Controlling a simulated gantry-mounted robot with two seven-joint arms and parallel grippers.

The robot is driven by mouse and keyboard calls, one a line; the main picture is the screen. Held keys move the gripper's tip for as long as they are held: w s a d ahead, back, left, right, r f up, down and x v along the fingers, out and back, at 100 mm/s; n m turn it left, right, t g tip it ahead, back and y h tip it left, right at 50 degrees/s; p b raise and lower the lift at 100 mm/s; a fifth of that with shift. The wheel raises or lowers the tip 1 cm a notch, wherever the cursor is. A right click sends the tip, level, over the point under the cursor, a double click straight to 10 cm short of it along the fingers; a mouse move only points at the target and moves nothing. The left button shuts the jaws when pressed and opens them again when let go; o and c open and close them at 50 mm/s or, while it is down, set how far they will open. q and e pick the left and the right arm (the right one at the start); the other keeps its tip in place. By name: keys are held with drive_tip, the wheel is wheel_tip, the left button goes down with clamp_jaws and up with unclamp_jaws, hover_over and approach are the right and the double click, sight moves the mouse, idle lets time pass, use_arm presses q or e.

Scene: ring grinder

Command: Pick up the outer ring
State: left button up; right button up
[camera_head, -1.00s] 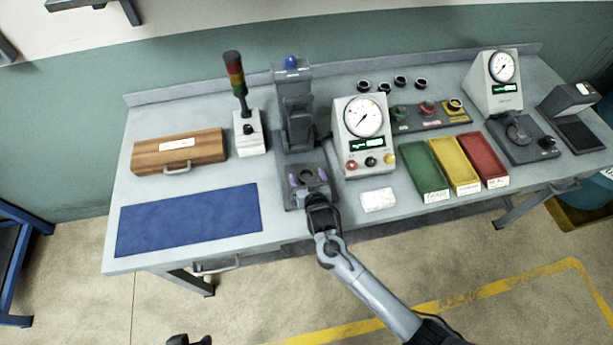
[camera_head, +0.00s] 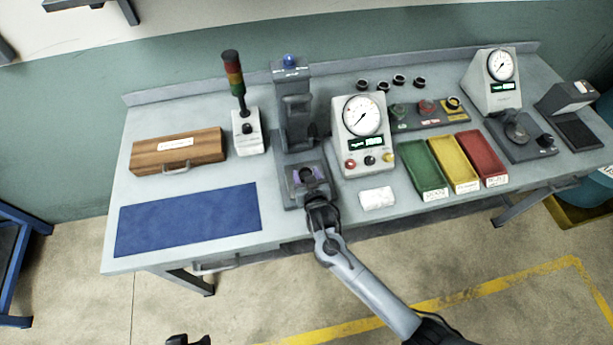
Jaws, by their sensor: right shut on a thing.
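The grinder (camera_head: 296,105) stands mid-bench, with a grey fixture at its front. My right gripper (camera_head: 308,178) reaches into this fixture from the front and is shut on a dark ring there, which I take to be the outer ring. The fingers and wrist hide most of this ring, and purple shows beside the fingertips. I cannot tell whether the ring is clear of the fixture. Several other dark rings (camera_head: 400,81) stand at the back of the bench. A dark tip of my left gripper (camera_head: 188,341) shows at the bottom edge, its jaws unclear.
A gauge box (camera_head: 350,150) stands close right of the grinder, with a white block (camera_head: 377,199) in front. Green (camera_head: 424,168), yellow and red trays lie further right. A signal tower (camera_head: 248,135), wooden case (camera_head: 178,152) and clear blue mat (camera_head: 188,220) are left.

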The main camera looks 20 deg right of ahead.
sight(306, 169)
wheel_tip(306, 169, up, 4)
drive_tip(key=shift+f, duration=0.1)
drive_tip(key=s+d+r, duration=0.6)
drive_tip(key=s+d, duration=0.2)
drive_tip(key=s+a+r+n+y+p, duration=0.1)
drive_tip(key=s+a+r+p, duration=0.1)
drive_tip(key=r+p, duration=0.7)
drive_tip(key=s+a+r+y+p, duration=0.1)
drive_tip(key=s+a+r+p, duration=0.2)
drive_tip(key=r+p, duration=0.6)
drive_tip(key=s+p, duration=0.1)
drive_tip(key=p, duration=0.2)
drive_tip(key=shift+s+n, duration=0.4)
